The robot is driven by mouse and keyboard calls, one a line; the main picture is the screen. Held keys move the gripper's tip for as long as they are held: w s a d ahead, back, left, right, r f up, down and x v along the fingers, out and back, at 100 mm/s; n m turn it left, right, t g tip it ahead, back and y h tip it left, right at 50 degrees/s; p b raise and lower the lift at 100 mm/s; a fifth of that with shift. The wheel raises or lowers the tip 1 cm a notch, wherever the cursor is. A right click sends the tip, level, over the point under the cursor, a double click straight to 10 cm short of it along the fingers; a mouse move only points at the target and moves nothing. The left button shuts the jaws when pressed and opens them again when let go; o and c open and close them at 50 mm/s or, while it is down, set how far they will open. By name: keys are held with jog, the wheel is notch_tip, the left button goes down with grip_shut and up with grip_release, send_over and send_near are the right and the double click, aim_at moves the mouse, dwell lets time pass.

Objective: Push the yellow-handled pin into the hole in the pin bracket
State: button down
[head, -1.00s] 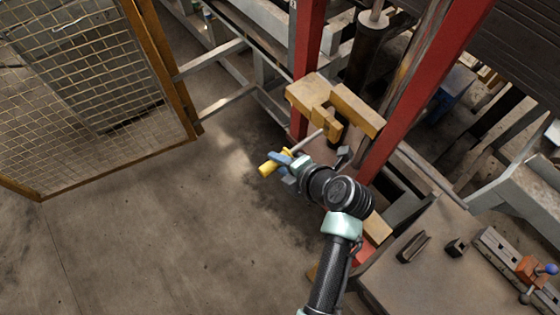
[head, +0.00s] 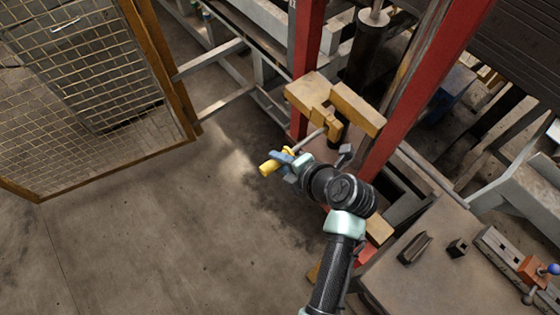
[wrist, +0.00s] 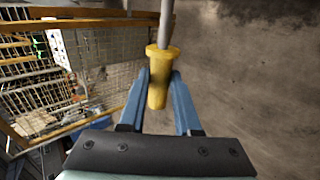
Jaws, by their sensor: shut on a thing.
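The pin has a yellow handle (head: 268,168) and a grey shaft (head: 308,139) that points up and right in the head view. My gripper (head: 285,160) is shut on the yellow handle. In the wrist view the handle (wrist: 157,80) sits between my blue fingertips, and the shaft runs out of the top of the picture. The pin bracket (head: 324,120) is a yellow-tan piece at the red posts. The shaft's tip is at or very near the bracket; I cannot tell whether it is in the hole. The hole itself is not clearly visible.
Red posts (head: 400,95) stand beside the bracket. A yellow-framed mesh panel (head: 90,90) is at the left. A work table (head: 410,285) with small metal parts is at the lower right. The concrete floor (head: 150,250) at the lower left is clear.

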jog(key=shift+w+d+b, duration=0.95)
jog(key=shift+d+b, duration=0.25)
jog(key=shift+d, duration=0.1)
jog(key=shift+w+d+b, duration=0.9)
jog(key=shift+d+b, duration=0.25)
jog(key=shift+d, duration=0.1)
jog(key=shift+w+d+b, duration=0.95)
jog(key=shift+d+b, duration=0.25)
jog(key=shift+d, duration=0.1)
dwell(1.4)
jog(key=c, duration=0.5)
grip_release()
jog(key=shift+r, duration=0.15)
jog(key=shift+c, duration=0.2)
jog(key=shift+d, duration=0.15)
jog(key=shift+s+d+r, duration=0.15)
jog(key=shift+r, duration=0.1)
jog(key=b, duration=0.3)
send_near(311, 138)
jog(key=shift+v, duration=2.25)
jog(key=shift+s, duration=0.1)
